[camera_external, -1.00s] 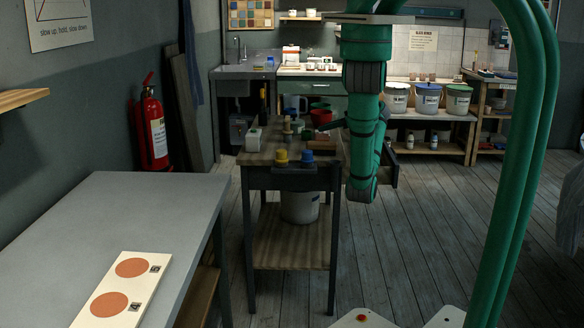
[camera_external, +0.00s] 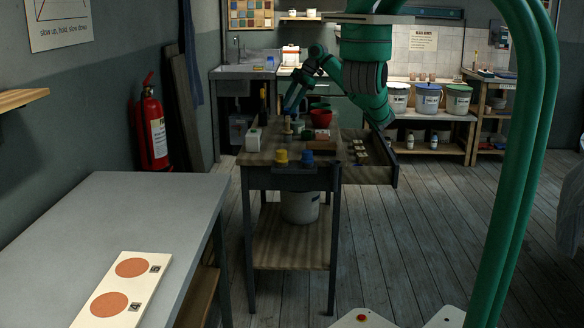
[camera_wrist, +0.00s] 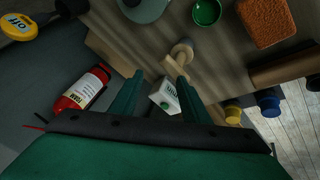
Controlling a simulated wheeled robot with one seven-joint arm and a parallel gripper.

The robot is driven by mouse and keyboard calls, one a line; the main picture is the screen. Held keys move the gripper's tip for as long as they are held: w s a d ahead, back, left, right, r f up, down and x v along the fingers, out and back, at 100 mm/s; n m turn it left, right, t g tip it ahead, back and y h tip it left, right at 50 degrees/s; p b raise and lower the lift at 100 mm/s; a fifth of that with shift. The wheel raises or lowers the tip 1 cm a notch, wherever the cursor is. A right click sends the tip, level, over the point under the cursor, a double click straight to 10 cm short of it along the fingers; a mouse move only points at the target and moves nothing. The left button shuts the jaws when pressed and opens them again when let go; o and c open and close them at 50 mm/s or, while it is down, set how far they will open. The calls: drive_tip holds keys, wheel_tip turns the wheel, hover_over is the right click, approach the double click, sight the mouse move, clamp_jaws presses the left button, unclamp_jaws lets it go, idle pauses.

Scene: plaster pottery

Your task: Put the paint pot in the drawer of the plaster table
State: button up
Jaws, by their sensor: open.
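The plaster table (camera_external: 262,160) stands in the middle, with its drawer (camera_external: 385,174) pulled out on the right and small pale items inside. A round pot with green inside (camera_wrist: 206,12) is at the top of the wrist view; I cannot be sure it is the paint pot. A yellow-topped pot (camera_external: 281,158) and a blue-topped pot (camera_external: 307,159) sit at the table's near edge. My gripper (camera_external: 291,106) is over the table's far left part; in the wrist view my gripper (camera_wrist: 160,80) is open and empty.
A white box with a green mark (camera_wrist: 165,98) shows between the fingers. A fire extinguisher (camera_external: 154,130) is at the left wall. The floor right of the drawer is clear.

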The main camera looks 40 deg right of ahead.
drive_tip(key=s+d+f+n+g+h, duration=0.1)
drive_tip(key=s+d+f+g+h, duration=0.25)
drive_tip(key=d, duration=0.35)
hover_over(306, 132)
drive_tip(key=s, duration=0.2)
drive_tip(key=shift+h, duration=0.25)
drive_tip(key=f, duration=0.5)
drive_tip(key=shift+w+a+f, duration=0.25)
drive_tip(key=shift+a, duration=0.1)
drive_tip(key=shift+s+a+f, duration=0.1)
drive_tip(key=shift+a+f, duration=0.05)
drive_tip(key=shift+f, duration=1.15)
drive_tip(key=shift+a+f, duration=0.15)
drive_tip(key=shift+f, duration=1.15)
drive_tip(key=c, duration=0.8)
